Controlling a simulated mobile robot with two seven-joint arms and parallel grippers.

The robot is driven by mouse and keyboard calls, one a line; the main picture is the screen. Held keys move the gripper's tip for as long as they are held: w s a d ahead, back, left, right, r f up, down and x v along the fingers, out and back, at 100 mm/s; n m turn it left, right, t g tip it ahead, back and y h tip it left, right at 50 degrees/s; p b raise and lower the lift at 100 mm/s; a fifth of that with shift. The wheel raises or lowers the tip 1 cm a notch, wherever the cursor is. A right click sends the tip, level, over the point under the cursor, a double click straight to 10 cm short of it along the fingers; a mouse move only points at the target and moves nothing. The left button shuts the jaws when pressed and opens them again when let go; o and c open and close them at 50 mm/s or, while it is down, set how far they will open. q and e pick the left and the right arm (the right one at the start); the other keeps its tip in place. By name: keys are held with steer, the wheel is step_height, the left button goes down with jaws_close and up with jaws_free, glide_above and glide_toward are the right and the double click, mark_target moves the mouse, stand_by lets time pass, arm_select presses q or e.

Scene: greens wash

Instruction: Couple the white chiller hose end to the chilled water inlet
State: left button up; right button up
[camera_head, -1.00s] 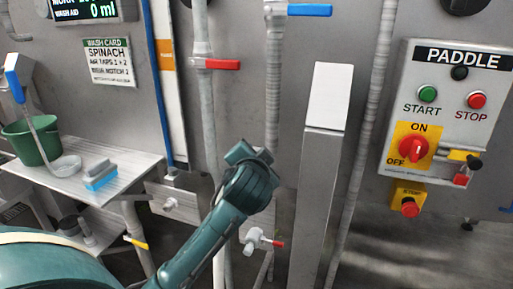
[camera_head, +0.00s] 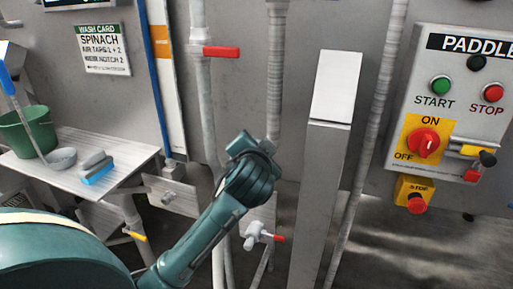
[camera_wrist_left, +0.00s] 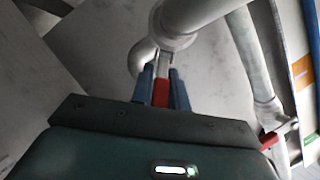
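My left arm comes in from the lower left in the head view. Its wrist (camera_head: 250,175) hides the fingers there, in front of the vertical pipes. In the left wrist view the left gripper's fingers (camera_wrist_left: 161,88) lie close on both sides of a red lever-like piece (camera_wrist_left: 160,93), which fills the gap between them. A grey pipe fitting (camera_wrist_left: 170,38) is just beyond the fingertips. A small light fitting with a red handle (camera_head: 277,238) sits low behind the arm. I cannot clearly identify the white chiller hose end or the chilled water inlet. My right gripper is out of view.
A red-handled valve (camera_head: 221,52) is on a pipe above my wrist. A grey post (camera_head: 317,200) stands right of it. The paddle control box (camera_head: 455,110) is farther right. A steel shelf (camera_head: 112,155) with a green bucket (camera_head: 27,130) and blue brush (camera_head: 97,168) is left.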

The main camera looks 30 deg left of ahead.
arm_select(q)
jaws_close()
steer(key=shift+s+f+t+b, duration=0.15)
steer(key=shift+f+t+b, duration=0.3)
steer(key=shift+b, duration=0.3)
steer(key=shift+s+a+m+t+h+b, duration=0.1)
steer(key=shift+s+m+t+h+b, duration=0.05)
steer(key=shift+m+t+h+b, duration=0.4)
steer(key=shift+s+f+m+t+h+b, duration=0.1)
steer(key=shift+m+t+h+b, duration=0.15)
steer(key=shift+t+b, duration=0.35)
steer(key=shift+s+m+t+h+b, duration=0.15)
steer(key=shift+m+t+h+b, duration=0.4)
steer(key=shift+b, duration=0.3)
steer(key=shift+r+t+h, duration=0.3)
steer(key=shift+t+h, duration=0.05)
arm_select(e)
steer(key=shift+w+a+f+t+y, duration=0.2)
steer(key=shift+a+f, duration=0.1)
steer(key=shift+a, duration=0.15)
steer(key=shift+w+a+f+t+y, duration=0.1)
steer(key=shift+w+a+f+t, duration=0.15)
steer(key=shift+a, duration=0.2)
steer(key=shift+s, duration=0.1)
arm_select(q)
steer(key=shift+o, duration=2)
jaws_free()
steer(key=shift+o, duration=0.5)
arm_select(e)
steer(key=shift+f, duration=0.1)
